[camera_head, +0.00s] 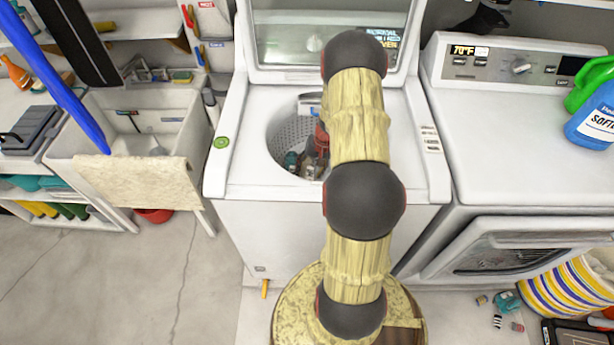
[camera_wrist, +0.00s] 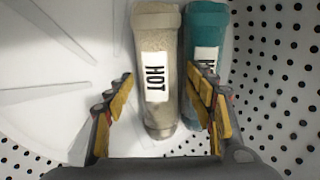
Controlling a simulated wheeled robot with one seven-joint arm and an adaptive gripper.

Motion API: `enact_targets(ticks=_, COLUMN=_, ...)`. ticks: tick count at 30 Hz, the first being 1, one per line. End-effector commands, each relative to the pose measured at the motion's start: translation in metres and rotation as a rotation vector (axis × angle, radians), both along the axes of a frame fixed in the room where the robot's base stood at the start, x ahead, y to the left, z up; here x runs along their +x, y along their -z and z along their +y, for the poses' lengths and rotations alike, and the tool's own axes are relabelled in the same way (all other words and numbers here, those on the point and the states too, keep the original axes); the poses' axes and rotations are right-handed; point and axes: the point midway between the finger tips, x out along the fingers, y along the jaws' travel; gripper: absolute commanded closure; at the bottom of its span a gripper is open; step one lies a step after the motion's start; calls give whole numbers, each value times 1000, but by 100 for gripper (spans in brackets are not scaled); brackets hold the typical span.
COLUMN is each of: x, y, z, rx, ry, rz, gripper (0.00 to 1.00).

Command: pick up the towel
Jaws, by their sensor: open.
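A cream towel (camera_head: 138,182) hangs over the front edge of the sink at the left in the head view, well away from my gripper. My gripper (camera_wrist: 159,76) reaches down into the open washer drum. Its yellow-padded fingers are spread apart. A beige bottle-shaped item (camera_wrist: 158,65) with a HOT label lies between and beyond the fingers in the wrist view. A teal item (camera_wrist: 205,25) of similar shape lies beside it, partly hidden behind the right finger. I cannot tell whether any finger touches them. My arm hides part of the drum in the head view.
The washer (camera_head: 290,225) has its lid raised behind my arm, and the drum wall (camera_wrist: 285,75) encloses my gripper. A dryer (camera_head: 520,130) stands at the right with a blue bottle (camera_head: 592,122) on it. A blue pole (camera_head: 55,75) leans across the sink (camera_head: 140,105).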

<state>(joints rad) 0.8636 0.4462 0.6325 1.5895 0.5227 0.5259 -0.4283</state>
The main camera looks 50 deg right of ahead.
Motion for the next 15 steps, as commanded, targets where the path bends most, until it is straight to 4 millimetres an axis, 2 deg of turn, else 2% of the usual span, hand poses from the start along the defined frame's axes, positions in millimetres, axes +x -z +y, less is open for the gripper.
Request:
enact_targets(ticks=1, x=1, y=9, z=1, rx=0, ry=0, rz=0, gripper=45)
enact_targets(ticks=3, x=2, y=13, z=2, rx=0, ry=-1, rz=0, gripper=45)
enact_targets(ticks=10, x=2, y=14, z=3, rx=1, ry=-1, rz=2, gripper=45)
enact_targets(ticks=15, x=2, y=13, z=2, rx=1, ry=0, rz=1, gripper=55)
